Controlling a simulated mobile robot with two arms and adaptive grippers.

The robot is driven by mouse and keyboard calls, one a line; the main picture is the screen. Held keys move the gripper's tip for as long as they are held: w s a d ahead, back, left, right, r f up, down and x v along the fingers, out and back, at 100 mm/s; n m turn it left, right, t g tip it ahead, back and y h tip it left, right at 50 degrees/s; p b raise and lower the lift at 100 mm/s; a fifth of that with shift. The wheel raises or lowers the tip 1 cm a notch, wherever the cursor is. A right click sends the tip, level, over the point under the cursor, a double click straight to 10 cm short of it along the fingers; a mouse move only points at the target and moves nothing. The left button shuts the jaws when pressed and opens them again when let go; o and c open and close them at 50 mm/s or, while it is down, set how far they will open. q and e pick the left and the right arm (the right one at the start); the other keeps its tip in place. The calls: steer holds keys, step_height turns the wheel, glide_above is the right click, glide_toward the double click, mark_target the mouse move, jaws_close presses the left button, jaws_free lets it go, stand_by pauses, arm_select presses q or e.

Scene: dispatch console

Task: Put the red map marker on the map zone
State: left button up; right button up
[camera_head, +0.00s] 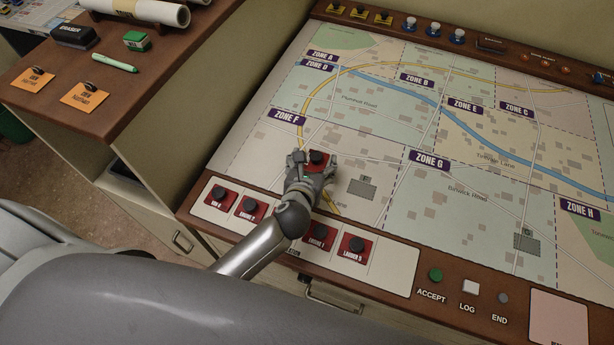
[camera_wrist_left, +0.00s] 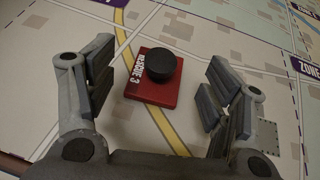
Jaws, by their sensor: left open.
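A red map marker (camera_head: 319,160) with a round black knob lies on the map in the Zone F area, just beyond my left gripper. In the left wrist view this marker (camera_wrist_left: 152,88) reads "RESCUE 3" and lies flat across the yellow road. My left gripper (camera_wrist_left: 158,85) is open, with one finger on each side of the marker and a gap to both. In the head view the left gripper (camera_head: 308,170) is low over the map. More red markers lie in the front tray: two at left (camera_head: 221,197) (camera_head: 250,208), and two at right (camera_head: 320,236) (camera_head: 354,246).
The map (camera_head: 400,120) carries purple zone labels, with Zone G (camera_head: 430,160) to the right. Accept (camera_head: 435,275), Log and End buttons line the front edge. An eraser (camera_head: 75,34) and green pen lie on the left side desk. The map is clear right of the gripper.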

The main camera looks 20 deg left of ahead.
arm_select(q)
steer(key=b+v, duration=0.1)
steer(key=v, duration=0.9)
stand_by(0.4)
